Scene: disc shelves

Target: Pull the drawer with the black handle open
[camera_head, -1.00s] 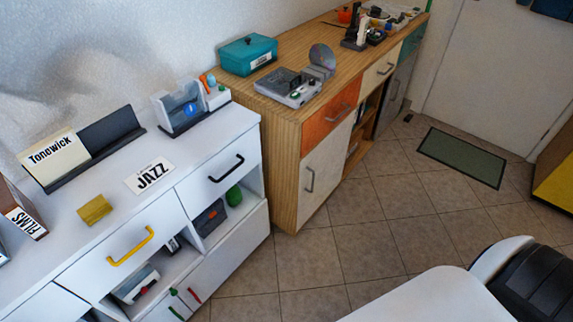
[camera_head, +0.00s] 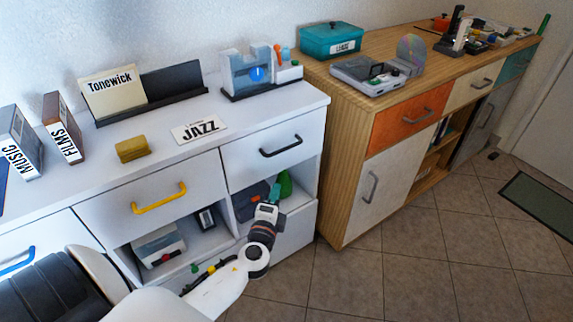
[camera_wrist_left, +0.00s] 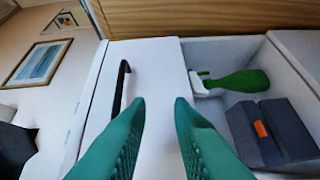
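The white drawer (camera_head: 243,163) with the black handle (camera_head: 281,147) is at the right end of the white cabinet, its front shut flush. In the left wrist view the black handle (camera_wrist_left: 119,88) stands on the white drawer front (camera_wrist_left: 160,65), just left of my fingers. My left gripper (camera_head: 268,211) is in front of the open compartment below that drawer. In the left wrist view its two green fingers (camera_wrist_left: 160,104) are apart with nothing between them. The handle lies outside the fingers. My right gripper is not in view.
Under the drawer, an open compartment holds a green spray bottle (camera_wrist_left: 245,82) and a dark box (camera_wrist_left: 268,132). A drawer with a yellow handle (camera_head: 159,199) is to the left. A wooden cabinet (camera_head: 343,170) stands to the right. The tiled floor (camera_head: 420,260) in front is clear.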

